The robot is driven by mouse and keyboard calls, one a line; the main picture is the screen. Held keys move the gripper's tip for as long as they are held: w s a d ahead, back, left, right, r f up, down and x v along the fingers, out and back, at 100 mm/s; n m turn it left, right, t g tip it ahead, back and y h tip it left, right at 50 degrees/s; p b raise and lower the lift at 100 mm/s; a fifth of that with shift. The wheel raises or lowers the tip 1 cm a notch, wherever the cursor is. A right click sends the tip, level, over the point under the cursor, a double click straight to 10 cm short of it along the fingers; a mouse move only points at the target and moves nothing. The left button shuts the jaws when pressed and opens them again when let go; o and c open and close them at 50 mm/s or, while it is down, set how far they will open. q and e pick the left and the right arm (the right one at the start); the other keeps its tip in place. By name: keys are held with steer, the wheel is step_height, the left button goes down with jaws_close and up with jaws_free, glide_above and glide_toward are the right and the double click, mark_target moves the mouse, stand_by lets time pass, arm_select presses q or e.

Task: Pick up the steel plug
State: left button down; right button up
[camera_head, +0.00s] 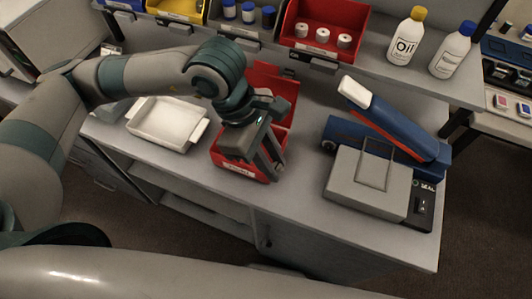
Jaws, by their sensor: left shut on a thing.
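My left gripper (270,164) points down into the red bin (236,172) on the workbench. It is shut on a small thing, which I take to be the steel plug. The fingers and the bin wall hide the plug, so I cannot make out its shape or how it sits. The bin has a label on its front wall, too small to read. My right gripper is not in view.
A white tray (165,124) stands left of the bin. A blue and grey sealing machine (368,182) stands to the right, with clear bench between. The shelf behind holds a red bin (325,20) with white cylinders and two bottles, one an oil bottle (405,42).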

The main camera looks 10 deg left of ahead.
arm_select(q)
steer(key=shift+s+d+r, duration=0.3)
steer(key=shift+s+r, duration=0.05)
steer(key=shift+s, duration=0.15)
steer(key=shift+s+d+r, duration=0.25)
steer(key=shift+s+r, duration=0.1)
steer(key=shift+s, duration=0.1)
steer(key=shift+w+a+f+m, duration=0.3)
steer(key=shift+w+a+m, duration=0.2)
steer(key=shift+a, duration=0.05)
steer(key=shift+w+a+f+m+g+y, duration=0.1)
steer(key=shift+w+a+m+g+y, duration=0.6)
steer(key=shift+w+a+m, duration=1.35)
steer(key=shift+w+a+f+m+g+y, duration=0.1)
steer(key=shift+w+a+m+g+y, duration=0.7)
steer(key=shift+a+m, duration=2.2)
steer(key=shift+w+a+f+m+g+y, duration=0.1)
steer(key=shift+w+a+m+g+y, duration=0.5)
steer(key=shift+w+a+m, duration=1.6)
steer(key=shift+s+a, duration=0.3)
steer(key=shift+a, duration=0.25)
